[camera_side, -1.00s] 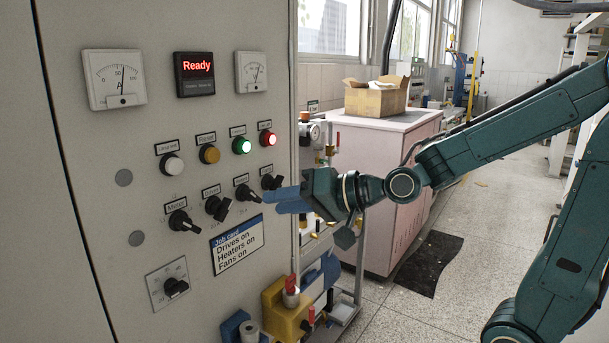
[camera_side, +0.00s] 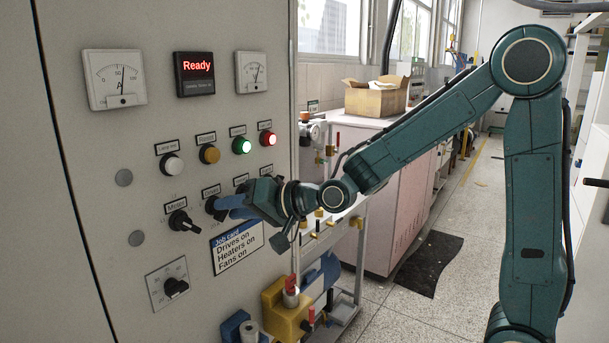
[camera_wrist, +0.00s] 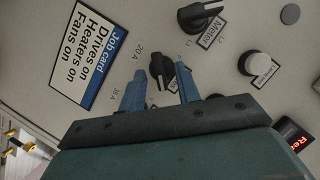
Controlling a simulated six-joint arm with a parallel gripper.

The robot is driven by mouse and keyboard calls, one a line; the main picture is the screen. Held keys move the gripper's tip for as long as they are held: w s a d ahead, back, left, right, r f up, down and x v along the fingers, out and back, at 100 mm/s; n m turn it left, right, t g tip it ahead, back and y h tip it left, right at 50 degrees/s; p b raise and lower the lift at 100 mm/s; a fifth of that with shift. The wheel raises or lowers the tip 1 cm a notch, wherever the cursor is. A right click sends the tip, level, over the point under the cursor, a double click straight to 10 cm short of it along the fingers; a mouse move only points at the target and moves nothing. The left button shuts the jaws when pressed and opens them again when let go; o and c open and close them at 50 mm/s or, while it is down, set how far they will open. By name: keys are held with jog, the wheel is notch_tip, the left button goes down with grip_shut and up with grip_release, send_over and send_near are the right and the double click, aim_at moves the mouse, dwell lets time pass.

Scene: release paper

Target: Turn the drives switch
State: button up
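The drives switch (camera_side: 210,204) is a black rotary knob, second from the left in the lower row on the grey panel. Its small label above seems to read Drives. In the side view my gripper (camera_side: 225,204) is at this knob and partly covers it. In the wrist view the black knob (camera_wrist: 160,64) stands between my two blue fingers (camera_wrist: 160,72), which are apart on either side of it. Whether a finger touches it I cannot tell. The job card (camera_side: 237,246) below reads Drives on, Heaters on, Fans on.
The Meter knob (camera_side: 181,221) is close on the left; it also shows in the wrist view (camera_wrist: 202,16). The knobs on the right are mostly hidden behind my gripper. Above are white (camera_side: 172,164) and yellow buttons, and lit green (camera_side: 241,146) and red (camera_side: 267,138) ones. The display (camera_side: 196,70) reads Ready.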

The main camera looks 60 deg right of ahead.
jog(key=shift+w+a+f, duration=0.1)
jog(key=shift+w+a, duration=0.05)
jog(key=shift+w, duration=0.35)
grip_shut()
jog(key=shift+n, duration=0.3)
jog(key=n+h, duration=0.2)
jog(key=n, duration=0.2)
jog(key=n+h, duration=0.3)
jog(key=n, duration=0.1)
jog(key=a+n+h, duration=0.1)
jog(key=n+h, duration=0.2)
jog(key=shift+n, duration=0.4)
jog(key=shift+d, duration=0.1)
dwell(0.5)
